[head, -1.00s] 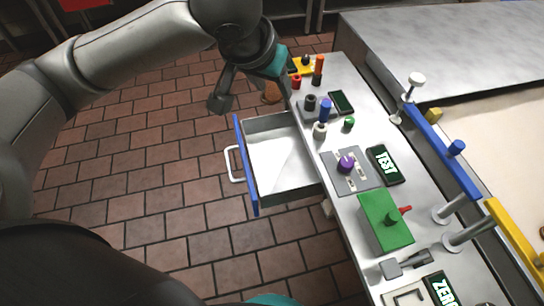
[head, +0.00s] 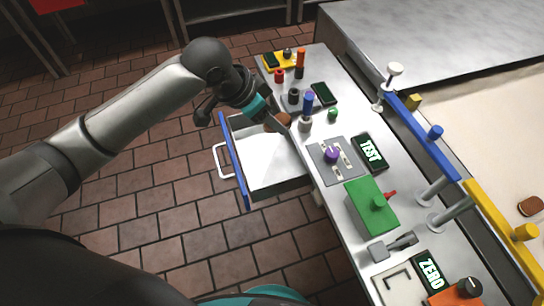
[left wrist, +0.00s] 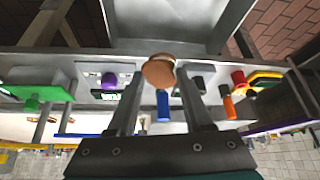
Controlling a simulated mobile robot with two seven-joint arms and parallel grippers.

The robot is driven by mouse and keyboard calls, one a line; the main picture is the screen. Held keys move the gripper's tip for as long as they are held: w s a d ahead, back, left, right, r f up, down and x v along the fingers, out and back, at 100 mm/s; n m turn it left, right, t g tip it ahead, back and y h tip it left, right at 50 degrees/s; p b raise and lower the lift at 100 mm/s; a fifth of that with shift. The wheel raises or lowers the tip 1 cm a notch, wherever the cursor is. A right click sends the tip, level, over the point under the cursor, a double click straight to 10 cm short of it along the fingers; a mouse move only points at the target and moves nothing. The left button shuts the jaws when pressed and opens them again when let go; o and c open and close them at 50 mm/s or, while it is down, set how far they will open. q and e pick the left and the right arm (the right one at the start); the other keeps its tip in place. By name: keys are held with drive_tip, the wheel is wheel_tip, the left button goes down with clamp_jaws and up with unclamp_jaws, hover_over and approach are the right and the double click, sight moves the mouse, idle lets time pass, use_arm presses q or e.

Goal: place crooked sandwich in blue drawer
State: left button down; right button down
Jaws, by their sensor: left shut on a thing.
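A brown round sandwich (head: 279,122) is held between the fingers of my left gripper (head: 272,121), partly hidden by it in the head view. The sandwich also shows at the fingertips in the left wrist view (left wrist: 159,71). Its layers show as a tan bun with a pale filling edge. The blue drawer (head: 234,165) is pulled open, with a grey-white interior that looks empty. The gripper and sandwich appear at the drawer's far end, near the table side; their height above it is hard to tell. My right gripper is not in view.
The metal table (head: 330,225) beside the drawer carries a green box (head: 370,204), a purple knob (head: 332,154), a blue knob (head: 308,103) and display panels. Blue (head: 425,137) and yellow (head: 500,222) rails border a conveyor, where another brown item (head: 530,206) lies. Tiled floor is clear left of the drawer.

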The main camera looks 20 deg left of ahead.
sight(278, 162)
use_arm(q)
wheel_tip(278, 162, down, 16)
drive_tip(key=b, duration=0.3)
drive_tip(key=shift+r+b, duration=0.2)
drive_tip(key=shift+b, duration=0.15)
drive_tip(key=shift+f, duration=0.1)
drive_tip(key=shift+c, duration=1.5)
unclamp_jaws()
drive_tip(key=shift+r, duration=0.25)
drive_tip(key=p+v, duration=0.3)
drive_tip(key=v, duration=0.8)
drive_tip(key=shift+s+r, duration=0.2)
drive_tip(key=shift+r, duration=0.15)
drive_tip(key=shift+a, duration=0.15)
